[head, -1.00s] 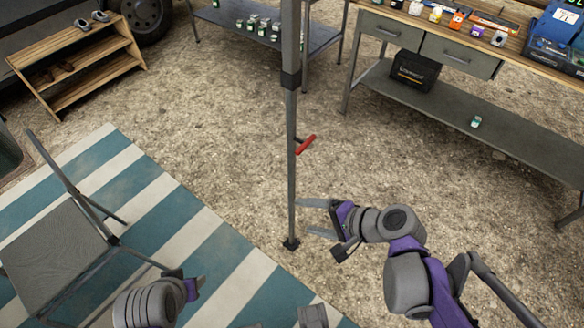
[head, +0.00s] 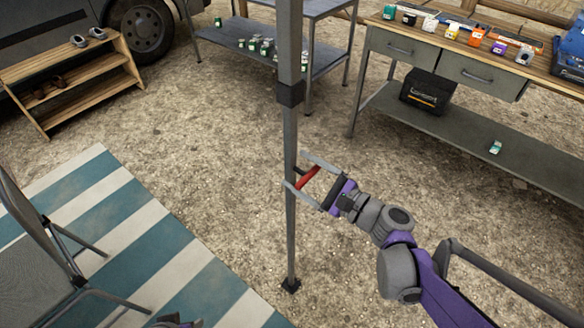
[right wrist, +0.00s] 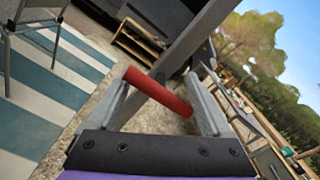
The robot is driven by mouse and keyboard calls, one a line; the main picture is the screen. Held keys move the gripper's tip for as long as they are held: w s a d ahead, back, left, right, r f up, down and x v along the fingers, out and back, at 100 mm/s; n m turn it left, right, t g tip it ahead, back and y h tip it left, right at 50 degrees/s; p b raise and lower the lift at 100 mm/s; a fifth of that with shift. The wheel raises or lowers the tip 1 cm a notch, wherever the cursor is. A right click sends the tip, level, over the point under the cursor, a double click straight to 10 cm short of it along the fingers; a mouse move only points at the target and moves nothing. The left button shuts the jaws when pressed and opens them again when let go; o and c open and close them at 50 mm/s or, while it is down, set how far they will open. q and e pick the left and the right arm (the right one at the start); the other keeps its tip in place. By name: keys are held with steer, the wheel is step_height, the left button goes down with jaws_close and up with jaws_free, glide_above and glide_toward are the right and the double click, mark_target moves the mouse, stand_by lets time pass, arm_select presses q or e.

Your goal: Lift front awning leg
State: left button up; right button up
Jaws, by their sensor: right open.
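The front awning leg (head: 291,215) is a grey upright pole with a dark collar and a dark foot (head: 290,285) on the gravel beside the striped mat. A red handle (head: 307,178) sticks out from the leg at mid-height. My right gripper (head: 303,172) is open, with one finger on each side of the red handle. In the right wrist view the red handle (right wrist: 158,92) lies between the two open fingers (right wrist: 160,95), and the leg (right wrist: 190,45) runs diagonally behind it. Of my left arm only a small part shows at the bottom edge; its fingers are not visible.
A folding chair (head: 35,240) stands on the striped mat (head: 130,235) at left. A wooden shoe rack (head: 75,85) is at back left. A grey workbench (head: 450,120) with several small items stands at right, a metal shelf table (head: 260,45) behind. Gravel around the leg is clear.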

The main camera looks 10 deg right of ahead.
steer(key=shift+x, duration=1.4)
jaws_close()
